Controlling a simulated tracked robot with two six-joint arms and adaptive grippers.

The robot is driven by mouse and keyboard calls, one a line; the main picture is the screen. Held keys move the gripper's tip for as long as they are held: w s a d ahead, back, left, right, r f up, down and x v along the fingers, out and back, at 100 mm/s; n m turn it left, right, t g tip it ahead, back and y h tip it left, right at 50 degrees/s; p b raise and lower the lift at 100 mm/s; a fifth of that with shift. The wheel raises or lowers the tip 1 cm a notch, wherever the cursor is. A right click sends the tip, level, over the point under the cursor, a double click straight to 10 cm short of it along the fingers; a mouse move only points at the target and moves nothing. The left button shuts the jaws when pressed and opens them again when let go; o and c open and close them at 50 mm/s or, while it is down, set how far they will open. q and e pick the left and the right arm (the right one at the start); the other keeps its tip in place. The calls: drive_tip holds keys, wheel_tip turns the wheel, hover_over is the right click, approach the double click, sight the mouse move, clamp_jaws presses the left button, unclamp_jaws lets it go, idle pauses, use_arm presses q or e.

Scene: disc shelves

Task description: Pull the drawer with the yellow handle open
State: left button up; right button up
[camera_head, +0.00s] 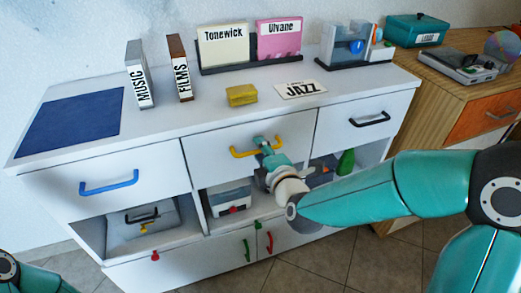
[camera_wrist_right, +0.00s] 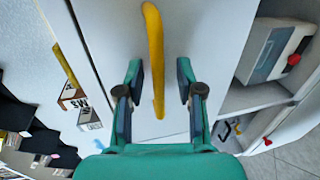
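The drawer (camera_head: 213,149) with the yellow handle (camera_head: 243,153) is in the upper middle of the white cabinet, and its front looks flush with the cabinet. My right gripper (camera_head: 266,145) is in front of that drawer, at the right part of the handle. In the right wrist view the yellow handle (camera_wrist_right: 154,55) runs down between the two spread fingers of my right gripper (camera_wrist_right: 157,82), with a gap on each side. The fingers are open. My left gripper is out of view; only part of my left arm shows at the lower left.
Drawers with a blue handle (camera_head: 108,183) and a black handle (camera_head: 370,119) flank it. Open shelves below hold a grey box (camera_head: 229,196) and a green object (camera_head: 346,162). Tiled floor lies in front.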

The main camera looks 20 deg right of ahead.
drive_tip(key=shift+w, duration=0.3)
clamp_jaws()
drive_tip(key=shift+s+a+f, duration=0.1)
